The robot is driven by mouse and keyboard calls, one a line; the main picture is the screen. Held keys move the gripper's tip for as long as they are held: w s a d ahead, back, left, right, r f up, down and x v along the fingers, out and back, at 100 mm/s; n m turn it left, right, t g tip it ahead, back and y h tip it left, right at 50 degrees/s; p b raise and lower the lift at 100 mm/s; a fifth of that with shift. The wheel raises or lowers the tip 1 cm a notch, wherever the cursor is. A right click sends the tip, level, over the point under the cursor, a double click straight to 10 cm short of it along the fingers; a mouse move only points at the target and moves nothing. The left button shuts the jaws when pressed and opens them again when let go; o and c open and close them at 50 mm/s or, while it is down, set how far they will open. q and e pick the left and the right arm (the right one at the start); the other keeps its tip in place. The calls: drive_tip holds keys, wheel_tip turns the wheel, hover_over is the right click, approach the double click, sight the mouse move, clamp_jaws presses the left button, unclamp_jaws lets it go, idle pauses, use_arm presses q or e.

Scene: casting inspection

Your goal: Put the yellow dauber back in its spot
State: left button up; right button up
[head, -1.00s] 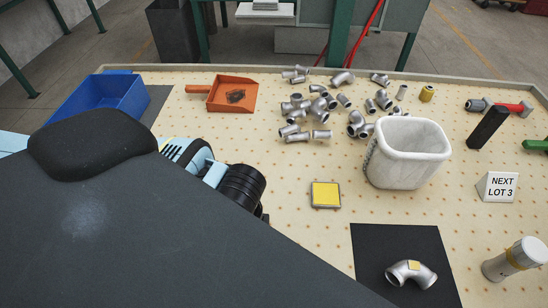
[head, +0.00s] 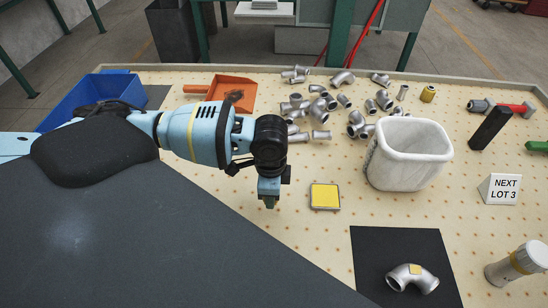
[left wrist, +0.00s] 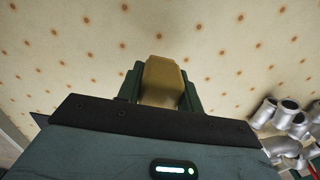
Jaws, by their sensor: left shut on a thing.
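My left gripper (head: 269,202) hangs fingers down over the table, just left of a flat square pad with a yellow top (head: 325,196). In the left wrist view its green fingers are shut on a tan-yellow block-like piece (left wrist: 162,80), which looks like the yellow dauber. Only part of that piece shows, and in the head view the gripper hides it. A silver elbow casting (head: 412,277) with a small yellow patch lies on a black mat (head: 375,245). My right gripper is not in view.
A white bin (head: 408,165) stands right of centre, with several loose castings (head: 310,105) behind it. A yellow cylinder (head: 428,93), a sign (head: 499,189) and a white cylinder with a yellow band (head: 517,262) stand at the right. An orange dustpan (head: 232,92) and blue tray (head: 72,105) lie at the back left.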

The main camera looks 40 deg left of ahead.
use_arm(q)
drive_tip(key=shift+w, duration=0.2)
drive_tip(key=shift+w+a+f, duration=0.1)
drive_tip(key=shift+w+f, duration=0.25)
drive_tip(key=shift+f, duration=0.2)
drive_tip(key=shift+w+a+f, duration=0.1)
drive_tip(key=shift+w+f, duration=0.2)
drive_tip(key=shift+f, duration=0.75)
drive_tip(key=shift+f, duration=0.15)
drive_tip(key=o, duration=0.9)
drive_tip(key=shift+f, duration=0.1)
drive_tip(key=shift+r, duration=4)
